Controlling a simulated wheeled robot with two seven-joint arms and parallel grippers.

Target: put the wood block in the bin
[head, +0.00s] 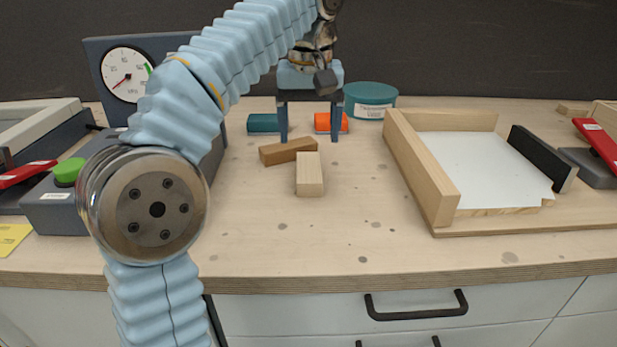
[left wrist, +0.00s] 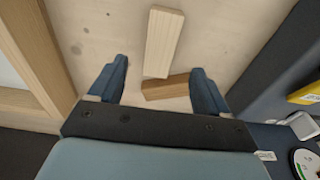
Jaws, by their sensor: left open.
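A pale wood block (head: 309,180) lies on the bench, with its long side pointing toward me. A browner wood block (head: 280,153) lies crosswise just behind it. In the left wrist view, the pale block (left wrist: 162,42) is ahead of the fingertips and the brown block (left wrist: 168,88) shows between the fingers. My left gripper (head: 309,139) is open and empty, pointing down behind the blocks in the head view; its height above the bench is hard to tell. The likely bin, a wood-walled tray with a white floor (head: 424,172), is at the right. My right gripper is not in view.
Teal (head: 263,123) and orange (head: 324,122) items and a round teal tin (head: 369,100) stand behind my gripper. A dial gauge (head: 125,75) and a green-button box (head: 68,172) are at the left. The bench front is clear.

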